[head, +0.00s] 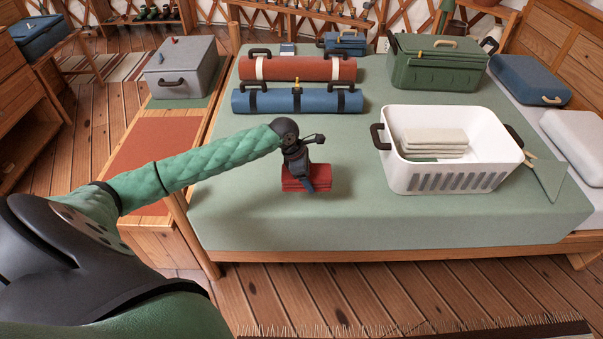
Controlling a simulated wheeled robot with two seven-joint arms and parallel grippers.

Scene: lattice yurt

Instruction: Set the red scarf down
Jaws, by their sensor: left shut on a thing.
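The red scarf (318,182) is a small folded red bundle at the front middle of the green-covered bed (390,225). My left gripper (304,183) is above it, pointing down, and is shut on it. The gripper hides part of the scarf. The scarf looks level and at or very close to the bed cover; I cannot tell whether it touches. My right gripper is not in the view.
A white basket (450,178) holding folded pale cloths (434,141) stands to the right. Blue (297,101) and red (300,69) rolls lie behind. A green box (438,65) stands at the back right. The cover around the scarf is clear.

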